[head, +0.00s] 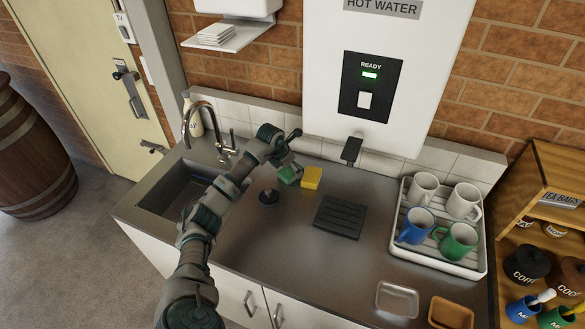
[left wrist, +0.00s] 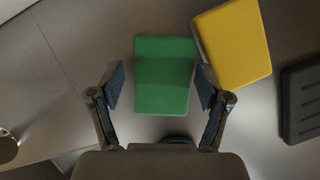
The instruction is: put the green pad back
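The green pad (head: 287,175) lies on the steel counter right of the sink, beside a yellow sponge-like block (head: 312,178). My left gripper (head: 291,154) is over the pad and partly hides it in the head view. In the left wrist view the green pad (left wrist: 165,75) shows between the two spread fingers, with a gap on the left and the right finger close to its edge. Whether the fingers are level with the pad or above it I cannot tell. The yellow block (left wrist: 233,42) is just right of the pad, near the right fingertip. My right gripper is not in view.
A dark round plug-like thing (head: 268,197) stands near my forearm. A black ridged drip tray (head: 339,217) lies to the right, then a white rack (head: 447,263) of mugs. The sink (head: 178,188) and tap (head: 203,112) are left. A clear dish (head: 397,299) sits in front.

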